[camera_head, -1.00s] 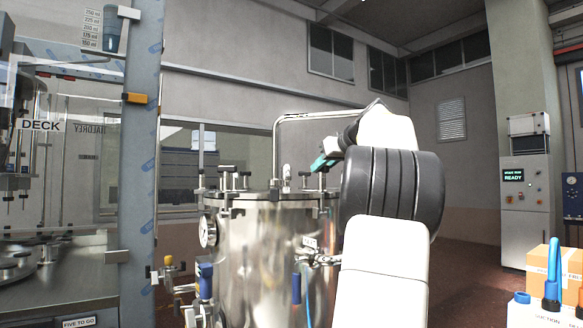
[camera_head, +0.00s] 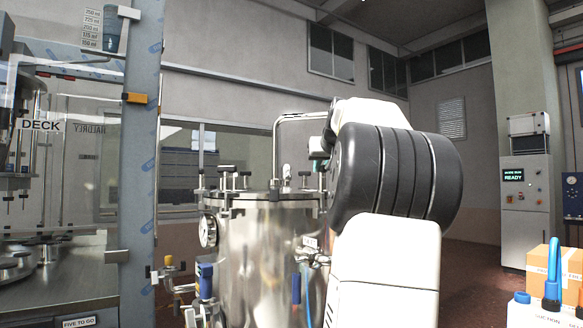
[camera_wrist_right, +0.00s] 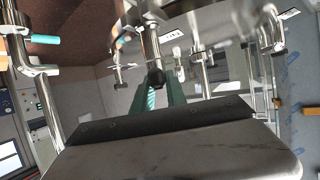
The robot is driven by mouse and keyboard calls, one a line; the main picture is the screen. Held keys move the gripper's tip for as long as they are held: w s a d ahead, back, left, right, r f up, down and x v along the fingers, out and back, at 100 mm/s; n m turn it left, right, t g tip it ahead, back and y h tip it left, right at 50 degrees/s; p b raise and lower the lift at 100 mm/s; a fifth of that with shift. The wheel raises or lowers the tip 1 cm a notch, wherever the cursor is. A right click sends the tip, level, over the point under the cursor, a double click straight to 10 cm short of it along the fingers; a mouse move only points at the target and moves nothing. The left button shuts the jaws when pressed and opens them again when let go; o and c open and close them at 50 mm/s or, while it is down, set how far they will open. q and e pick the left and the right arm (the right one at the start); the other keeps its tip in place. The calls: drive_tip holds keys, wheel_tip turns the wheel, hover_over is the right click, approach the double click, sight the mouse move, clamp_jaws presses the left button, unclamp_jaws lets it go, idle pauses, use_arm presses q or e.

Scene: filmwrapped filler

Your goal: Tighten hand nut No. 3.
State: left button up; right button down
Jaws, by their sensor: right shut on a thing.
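A steel tank (camera_head: 262,245) stands in the middle of the head view. Its flat lid (camera_head: 262,200) carries several T-shaped hand nuts, among them one at the front left (camera_head: 228,178). My right gripper (camera_head: 318,158) is at the lid's right edge, mostly hidden behind my own wrist. In the right wrist view its teal fingers (camera_wrist_right: 158,95) are shut on a hand nut handle with a dark rounded end (camera_wrist_right: 156,76). I cannot read a number on this nut, nor tell how tight it is. My left gripper is not in view.
A pressure gauge (camera_head: 208,231) and a blue-handled valve (camera_head: 205,278) sit on the tank's left side. A glazed filling machine (camera_head: 60,190) stands at the left. A bent steel pipe (camera_head: 276,150) rises behind the lid. A box (camera_head: 541,262) is at the lower right.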

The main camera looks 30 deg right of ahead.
drive_tip(key=m+g+h, duration=0.1)
drive_tip(key=m+h, duration=0.1)
drive_tip(key=m+g+h, duration=0.2)
drive_tip(key=m+h, duration=0.1)
drive_tip(key=shift+w+a+g, duration=0.1)
drive_tip(key=shift+a+g, duration=0.05)
drive_tip(key=shift+g, duration=0.15)
drive_tip(key=shift+f+m+g+h, duration=0.1)
drive_tip(key=shift+m+g+h, duration=1.3)
drive_tip(key=shift+m+g, duration=0.9)
drive_tip(key=shift+m, duration=0.3)
drive_tip(key=c, duration=1.3)
unclamp_jaws()
drive_tip(key=shift+c, duration=0.2)
